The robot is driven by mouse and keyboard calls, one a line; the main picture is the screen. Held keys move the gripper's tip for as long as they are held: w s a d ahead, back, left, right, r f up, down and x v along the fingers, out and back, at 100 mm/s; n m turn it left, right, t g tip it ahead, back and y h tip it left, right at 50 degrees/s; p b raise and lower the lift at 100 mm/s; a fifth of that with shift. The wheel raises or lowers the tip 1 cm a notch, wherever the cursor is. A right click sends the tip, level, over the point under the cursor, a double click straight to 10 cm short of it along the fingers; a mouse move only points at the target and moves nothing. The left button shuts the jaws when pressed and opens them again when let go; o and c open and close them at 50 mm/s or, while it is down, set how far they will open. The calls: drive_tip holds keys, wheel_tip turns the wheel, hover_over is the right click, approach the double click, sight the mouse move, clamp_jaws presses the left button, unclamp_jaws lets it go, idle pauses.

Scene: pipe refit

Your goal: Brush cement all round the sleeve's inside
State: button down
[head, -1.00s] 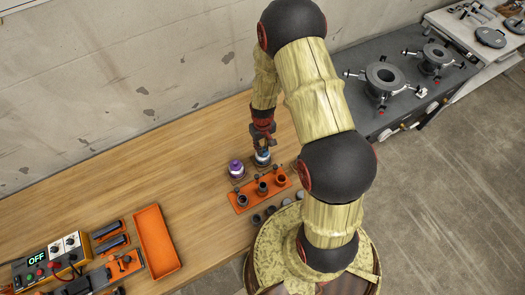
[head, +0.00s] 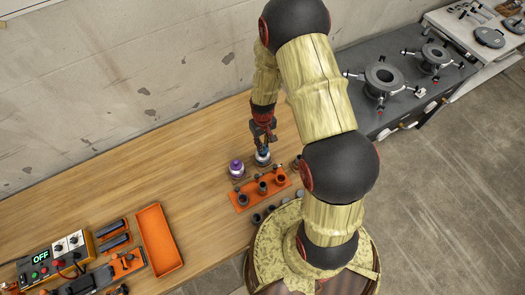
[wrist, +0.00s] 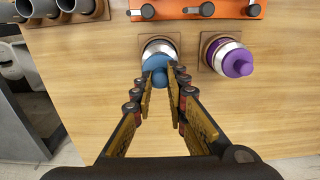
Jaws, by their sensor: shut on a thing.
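My gripper (head: 263,143) is shut on the blue cap (wrist: 157,66) of a silver can (wrist: 160,44), which stands on a brown square base. In the wrist view my fingers (wrist: 164,88) close in on the blue cap's near side. Whether the cap is clear of the can, and whether a brush hangs under it, I cannot tell. A can with a purple cap (wrist: 236,63) stands to its right, and at left in the head view (head: 236,167). An orange rack (head: 243,206) holds several dark grey sleeve-like fittings (head: 263,188); their insides are too small to make out.
An empty orange tray (head: 158,240) lies on the wooden bench at left, beside a control box (head: 42,264) reading OFF. Bare bench lies left of the cans; a concrete wall runs behind.

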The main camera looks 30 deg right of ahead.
drive_tip(key=shift+r+p, duration=0.6)
drive_tip(key=shift+r, duration=0.45)
